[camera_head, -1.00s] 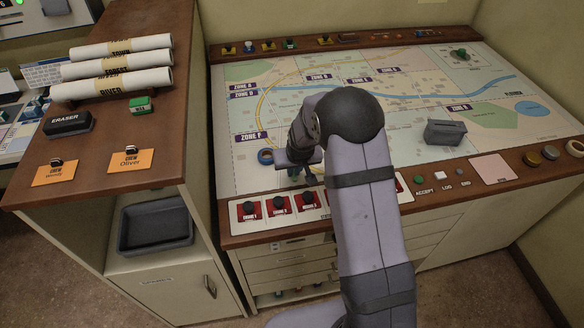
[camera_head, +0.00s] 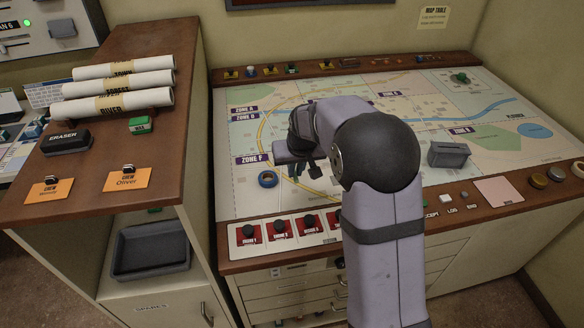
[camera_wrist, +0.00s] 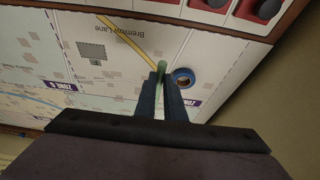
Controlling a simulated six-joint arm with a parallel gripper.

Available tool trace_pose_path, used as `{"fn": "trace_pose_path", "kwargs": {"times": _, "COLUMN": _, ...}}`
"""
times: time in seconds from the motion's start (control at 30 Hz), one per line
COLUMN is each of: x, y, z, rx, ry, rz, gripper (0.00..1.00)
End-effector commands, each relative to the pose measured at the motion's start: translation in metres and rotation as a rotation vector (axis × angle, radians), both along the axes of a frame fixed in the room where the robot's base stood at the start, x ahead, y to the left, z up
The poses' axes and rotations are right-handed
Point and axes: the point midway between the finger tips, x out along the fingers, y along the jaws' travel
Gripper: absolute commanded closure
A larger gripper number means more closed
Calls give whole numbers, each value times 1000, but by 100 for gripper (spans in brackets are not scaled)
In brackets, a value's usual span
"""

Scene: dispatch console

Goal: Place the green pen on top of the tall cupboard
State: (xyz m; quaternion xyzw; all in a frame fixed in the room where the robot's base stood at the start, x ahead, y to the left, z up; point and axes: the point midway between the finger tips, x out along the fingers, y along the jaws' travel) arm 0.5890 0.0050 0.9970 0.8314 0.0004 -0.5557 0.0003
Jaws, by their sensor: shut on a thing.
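The green pen (camera_wrist: 160,72) is held between the two dark fingers in the wrist view, its end showing between the fingertips. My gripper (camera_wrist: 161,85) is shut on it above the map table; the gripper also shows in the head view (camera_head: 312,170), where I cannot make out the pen. The tall cupboard (camera_head: 105,142) stands at the left in the head view, with a brown wooden top and pale sides. My gripper is to the right of it and apart from it.
On the cupboard top are several rolled maps (camera_head: 120,105), an eraser (camera_head: 65,142), a green block (camera_head: 142,124) and two orange tags (camera_head: 128,178). Bare wood lies between them. On the map are a blue tape roll (camera_head: 267,179) and a grey box (camera_head: 448,154).

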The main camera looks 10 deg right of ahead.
Motion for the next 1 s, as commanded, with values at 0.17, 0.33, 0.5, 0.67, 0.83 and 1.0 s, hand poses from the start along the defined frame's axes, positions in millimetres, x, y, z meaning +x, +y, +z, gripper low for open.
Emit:
{"fn": "trace_pose_path", "kwargs": {"times": 0.17, "x": -2, "y": 0, "z": 1, "rx": 0, "ry": 0, "rz": 0, "gripper": 100}}
{"fn": "trace_pose_path", "kwargs": {"times": 0.33, "x": -15, "y": -1, "z": -3, "rx": 0, "ry": 1, "rz": 0, "gripper": 100}}
{"fn": "trace_pose_path", "kwargs": {"times": 0.5, "x": -45, "y": -3, "z": -10, "rx": 0, "ry": 1, "rz": -1, "gripper": 100}}
{"fn": "trace_pose_path", "kwargs": {"times": 0.67, "x": -78, "y": -4, "z": -18, "rx": 0, "ry": 0, "rz": -1, "gripper": 100}}
{"fn": "trace_pose_path", "kwargs": {"times": 0.83, "x": -108, "y": -5, "z": -26, "rx": 0, "ry": 0, "rz": -1, "gripper": 100}}
{"fn": "trace_pose_path", "kwargs": {"times": 1.0, "x": -123, "y": -6, "z": -30, "rx": -1, "ry": 0, "rz": -1, "gripper": 100}}
